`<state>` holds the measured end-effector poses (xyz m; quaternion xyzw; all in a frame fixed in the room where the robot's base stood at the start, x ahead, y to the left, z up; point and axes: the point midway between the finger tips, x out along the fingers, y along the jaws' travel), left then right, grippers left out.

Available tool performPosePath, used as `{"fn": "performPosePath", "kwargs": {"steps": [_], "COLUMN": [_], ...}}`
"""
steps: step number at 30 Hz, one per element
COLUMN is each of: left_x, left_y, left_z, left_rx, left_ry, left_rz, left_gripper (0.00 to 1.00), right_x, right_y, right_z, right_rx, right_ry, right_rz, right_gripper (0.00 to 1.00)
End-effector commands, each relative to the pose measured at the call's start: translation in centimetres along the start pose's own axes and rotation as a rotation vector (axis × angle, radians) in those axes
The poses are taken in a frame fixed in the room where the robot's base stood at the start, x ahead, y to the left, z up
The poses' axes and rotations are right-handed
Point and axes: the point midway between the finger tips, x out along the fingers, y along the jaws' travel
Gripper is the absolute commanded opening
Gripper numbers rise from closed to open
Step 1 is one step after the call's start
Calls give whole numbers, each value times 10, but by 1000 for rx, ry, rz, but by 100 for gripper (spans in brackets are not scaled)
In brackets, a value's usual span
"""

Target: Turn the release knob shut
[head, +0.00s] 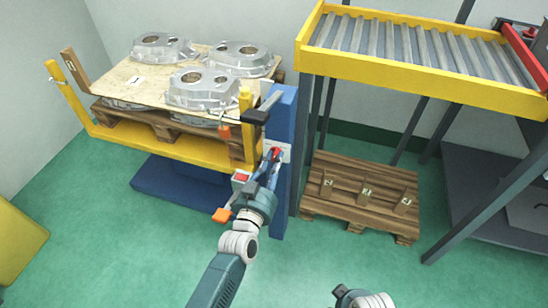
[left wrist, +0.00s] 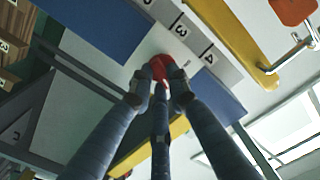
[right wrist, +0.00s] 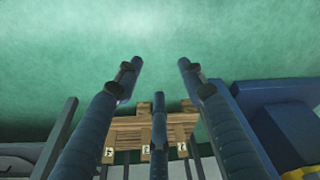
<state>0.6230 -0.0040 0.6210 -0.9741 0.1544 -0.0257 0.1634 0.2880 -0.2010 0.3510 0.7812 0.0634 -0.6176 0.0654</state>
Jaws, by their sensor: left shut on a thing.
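The red release knob (head: 276,153) sits on a pale plate on the front of the blue post (head: 284,190). My left gripper (head: 272,164) reaches up to it and is shut on it. In the left wrist view the knob (left wrist: 160,68) shows red between the fingertips (left wrist: 158,92), which partly hide it; its exact turn angle cannot be told. A pale numbered strip (left wrist: 193,42) lies just beside the knob. My right gripper shows only partly at the bottom edge of the head view (head: 350,298). In the right wrist view its fingers (right wrist: 160,65) are spread and empty over the green floor.
A yellow lift frame (head: 160,147) left of the post carries a pallet with a board (head: 115,82) and several aluminium castings (head: 205,88). A roller conveyor (head: 420,75) stands right, above an empty wooden pallet (head: 345,190).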

Motion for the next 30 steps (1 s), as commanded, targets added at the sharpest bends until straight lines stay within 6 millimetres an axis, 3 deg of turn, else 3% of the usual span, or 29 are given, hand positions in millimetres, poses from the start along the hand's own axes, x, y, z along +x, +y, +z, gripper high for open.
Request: {"fn": "performPosePath", "kwargs": {"steps": [12,30], "left_x": [0,0], "left_y": [-2,-4], "left_z": [-3,-2], "left_rx": [-397,-928], "left_ry": [0,-1], "left_rz": [1,0], "left_gripper": [0,0], "right_x": [43,61], "right_y": [-2,-4], "right_z": [33,51], "right_rx": [-5,-8], "right_ry": [-31,-41], "right_rz": [-4,-5], "right_gripper": [40,40]}}
